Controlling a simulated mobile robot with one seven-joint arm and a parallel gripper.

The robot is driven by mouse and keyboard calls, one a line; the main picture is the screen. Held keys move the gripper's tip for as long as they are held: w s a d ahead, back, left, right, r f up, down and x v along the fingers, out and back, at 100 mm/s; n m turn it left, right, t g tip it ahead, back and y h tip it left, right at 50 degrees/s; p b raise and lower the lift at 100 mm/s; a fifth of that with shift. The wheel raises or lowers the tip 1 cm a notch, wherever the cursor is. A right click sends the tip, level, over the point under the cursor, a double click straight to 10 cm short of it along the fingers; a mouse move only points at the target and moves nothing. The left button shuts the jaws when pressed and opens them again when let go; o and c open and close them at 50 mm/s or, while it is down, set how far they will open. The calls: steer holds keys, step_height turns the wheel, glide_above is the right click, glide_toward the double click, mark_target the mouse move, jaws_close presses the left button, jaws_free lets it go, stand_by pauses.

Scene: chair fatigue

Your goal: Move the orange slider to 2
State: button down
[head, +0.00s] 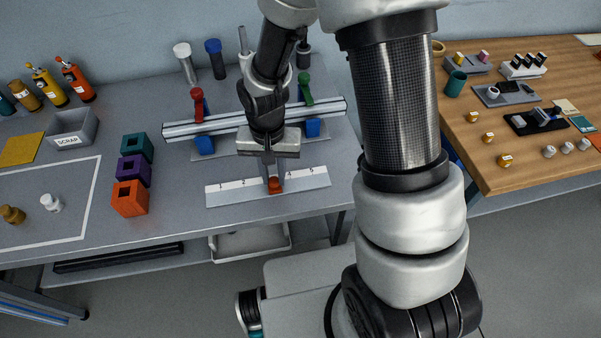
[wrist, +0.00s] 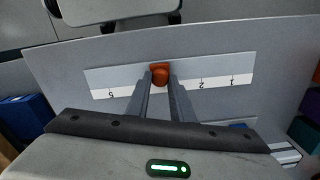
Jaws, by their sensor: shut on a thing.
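The orange slider (head: 275,185) sits on a pale scale plate (head: 225,195) on the grey bench. Printed numbers run along the plate; 1 and 2 are at the left and 5 at the right in the head view. The slider stands right of the 2, around the middle of the plate. In the wrist view the slider (wrist: 160,74) is between the fingertips of my gripper (wrist: 160,80). The gripper (head: 272,176) is shut on it from above. The fingers hide the numbers near the slider. In the wrist view the 2 and 1 lie to its right.
A clamped metal rail (head: 220,124) with red and green handles stands behind the plate. Orange (head: 130,199), purple and teal blocks stand left of the plate. A scrap bin (head: 72,128) is farther left. Bench surface around the plate is clear.

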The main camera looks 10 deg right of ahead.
steer(key=b, duration=0.1)
glide_above(245, 193)
stand_by(0.4)
steer(key=c, duration=1.5)
jaws_free()
steer(key=shift+c, duration=0.2)
step_height(245, 193, up, 18)
steer(key=p, duration=0.2)
steer(key=shift+f, duration=0.25)
